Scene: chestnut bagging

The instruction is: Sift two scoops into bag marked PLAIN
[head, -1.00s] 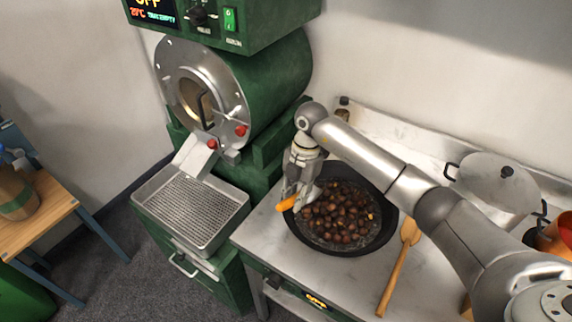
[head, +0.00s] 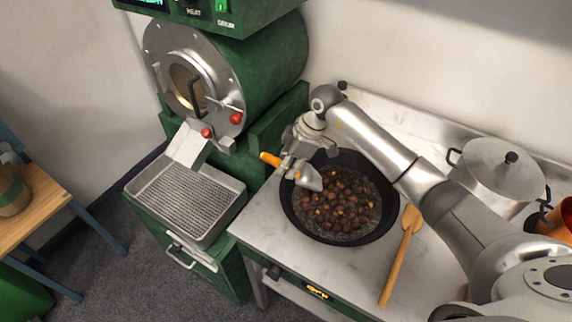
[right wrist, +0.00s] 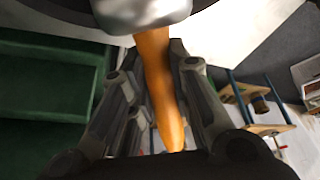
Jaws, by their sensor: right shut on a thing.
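My right gripper (head: 290,166) is shut on the orange handle (head: 269,159) of a metal scoop (head: 309,180). It holds the scoop over the left part of the dark pan (head: 382,231), which is full of chestnuts (head: 340,211). The orange handle (right wrist: 161,80) and part of the metal scoop (right wrist: 140,14) also show in the right wrist view. I cannot tell what the scoop holds. A brown bag (head: 14,190) stands on the wooden table at the left edge; no marking can be read on it. My left gripper is not in view.
A wire-mesh tray (head: 190,202) sits under the green roaster (head: 262,70), left of the stove. A wooden spoon (head: 401,255) lies right of the pan. A lidded pot (head: 500,172) and a copper vessel (head: 558,222) stand at the right.

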